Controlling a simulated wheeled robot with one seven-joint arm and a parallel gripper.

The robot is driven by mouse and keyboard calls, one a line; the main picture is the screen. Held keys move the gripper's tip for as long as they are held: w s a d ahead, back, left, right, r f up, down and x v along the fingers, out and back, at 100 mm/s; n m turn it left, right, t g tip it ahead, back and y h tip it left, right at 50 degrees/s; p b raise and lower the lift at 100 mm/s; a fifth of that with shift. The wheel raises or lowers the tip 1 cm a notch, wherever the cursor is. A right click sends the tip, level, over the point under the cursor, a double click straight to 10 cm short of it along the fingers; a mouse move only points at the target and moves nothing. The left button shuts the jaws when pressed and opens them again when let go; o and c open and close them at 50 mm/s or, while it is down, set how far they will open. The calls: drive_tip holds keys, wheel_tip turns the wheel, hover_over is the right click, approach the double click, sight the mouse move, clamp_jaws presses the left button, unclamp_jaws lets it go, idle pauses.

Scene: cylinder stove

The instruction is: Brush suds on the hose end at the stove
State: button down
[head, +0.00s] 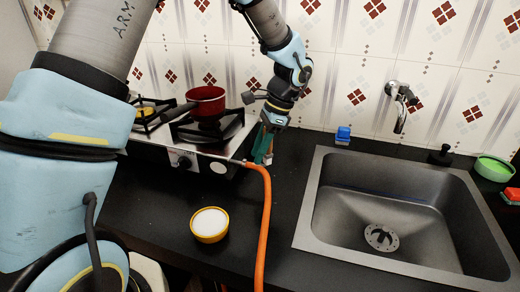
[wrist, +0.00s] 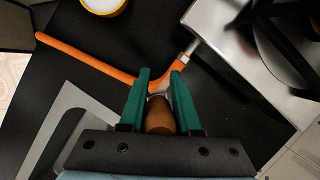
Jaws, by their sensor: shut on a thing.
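My gripper (head: 263,150) has green fingers and reaches down beside the stove's front right corner. In the wrist view my gripper (wrist: 160,80) is shut on a brush with a brown wooden handle (wrist: 159,115) and a pale metal collar. The brush's tip is hidden between the fingertips, over the hose; I cannot tell whether it touches. The orange hose (head: 266,215) runs along the counter to the stove (head: 215,160). Its end (wrist: 180,66) meets a metal fitting (wrist: 191,47) on the stove, just right of the fingertips. A yellow bowl of white suds (head: 209,224) stands left of the hose.
A red pan (head: 206,100) sits on the stove's right burner. A steel sink (head: 380,215) lies to the right. A blue item (head: 343,135) stands behind it, and a green bowl (head: 493,168) is at the far right. The counter around the suds bowl is clear.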

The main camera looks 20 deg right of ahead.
drive_tip(key=shift+w+a+p, duration=0.65)
drive_tip(key=shift+w+a, duration=1.15)
drive_tip(key=shift+a, duration=0.2)
wheel_tip(320, 180, up, 6)
drive_tip(key=p, duration=0.5)
wheel_tip(320, 180, up, 3)
drive_tip(key=p, duration=0.3)
drive_tip(key=shift+f, duration=0.1)
